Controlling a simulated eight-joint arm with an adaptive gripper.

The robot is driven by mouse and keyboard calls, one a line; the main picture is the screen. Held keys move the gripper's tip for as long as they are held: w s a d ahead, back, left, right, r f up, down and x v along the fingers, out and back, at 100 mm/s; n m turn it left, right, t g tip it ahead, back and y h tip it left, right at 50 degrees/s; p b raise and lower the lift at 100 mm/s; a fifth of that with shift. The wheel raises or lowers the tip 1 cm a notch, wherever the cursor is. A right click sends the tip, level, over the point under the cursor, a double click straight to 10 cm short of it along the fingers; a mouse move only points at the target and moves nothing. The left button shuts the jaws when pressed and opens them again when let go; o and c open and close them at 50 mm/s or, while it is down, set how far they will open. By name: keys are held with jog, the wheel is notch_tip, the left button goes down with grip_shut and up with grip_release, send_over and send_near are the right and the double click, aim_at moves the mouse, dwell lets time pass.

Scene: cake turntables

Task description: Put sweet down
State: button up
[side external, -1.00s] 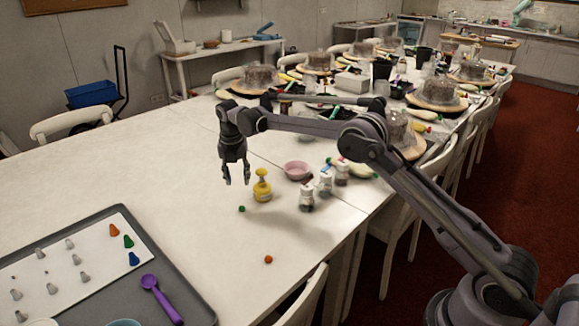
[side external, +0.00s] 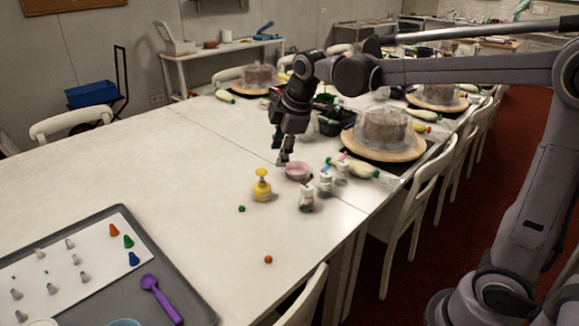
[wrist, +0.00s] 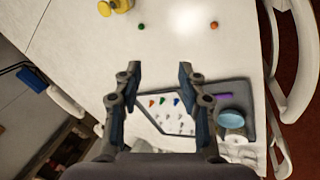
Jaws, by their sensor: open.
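Two small round sweets lie on the white table: a green one (side external: 242,209) near the yellow bottle and an orange one (side external: 268,259) nearer the front. In the wrist view, the green sweet (wrist: 141,26) and the orange sweet (wrist: 214,25) lie beyond the fingertips. My gripper (side external: 284,160) points down just behind the pink bowl (side external: 298,171) in the side view, and I cannot tell whether it touches the bowl. In the wrist view my gripper (wrist: 160,75) has its fingers well apart with nothing between them.
A yellow bottle (side external: 262,187) and small jars (side external: 307,198) stand near the bowl. A grey tray (side external: 180,275) with piping nozzles and a purple scoop (side external: 160,298) lies at front left. The table's left middle is clear.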

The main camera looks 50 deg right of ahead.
jog(key=s+f+m+t, duration=0.1)
jog(key=s+f+m, duration=0.2)
jog(key=s+m, duration=0.3)
jog(key=s+f+m+t, duration=0.1)
jog(key=s+f+m, duration=0.2)
jog(key=s, duration=0.9)
jog(key=m, duration=0.3)
jog(key=shift+s+a+f+t, duration=0.15)
jog(key=shift+s+a+t, duration=0.15)
jog(key=shift+s, duration=0.1)
